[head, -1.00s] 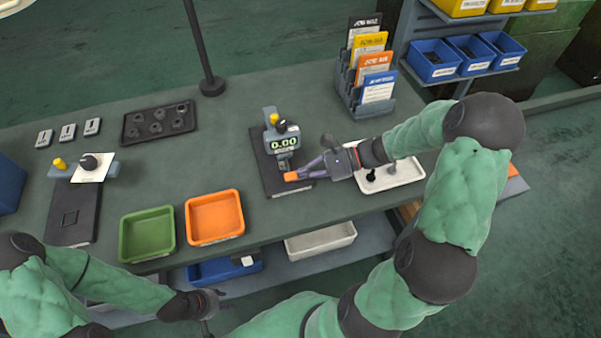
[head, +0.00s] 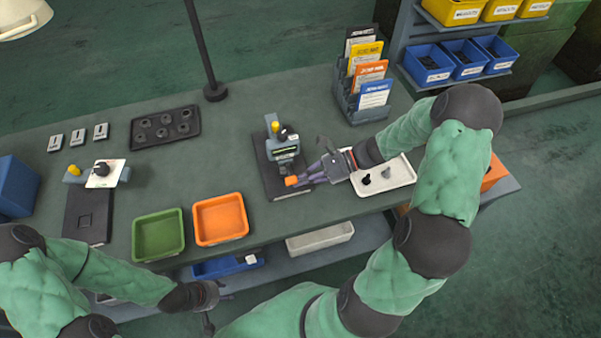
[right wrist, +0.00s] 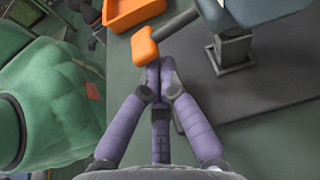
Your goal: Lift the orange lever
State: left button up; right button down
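The orange lever (head: 291,181) sticks out at the front of a grey gauge (head: 285,146) with a small green display, standing on a dark plate. In the right wrist view the orange lever end (right wrist: 145,47) is on a grey arm at the top centre. My right gripper (right wrist: 154,70) has its purple fingertips together right beside and below the lever end. I cannot tell whether they touch it. My right gripper also shows in the head view (head: 301,180). My left gripper (head: 217,306) is low at the bench's front, its fingers apart and empty.
A white tray (head: 402,172) with small dark parts lies right of the gauge. Orange (head: 220,238) and green (head: 158,257) bins sit to its left. A card rack (head: 350,100) and a lamp post (head: 215,92) stand behind. The bench between them is clear.

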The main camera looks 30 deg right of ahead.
jog(key=r+m+g+p, duration=0.1)
jog(key=p, duration=0.3)
jog(key=r+m+g+p, duration=0.1)
jog(key=m+p, duration=0.1)
jog(key=p, duration=0.2)
jog(key=shift+s+r, duration=0.3)
jog(key=shift+s, duration=0.05)
jog(key=shift+f, duration=0.25)
jog(key=shift+r, duration=0.1)
jog(key=shift+r+p, duration=0.75)
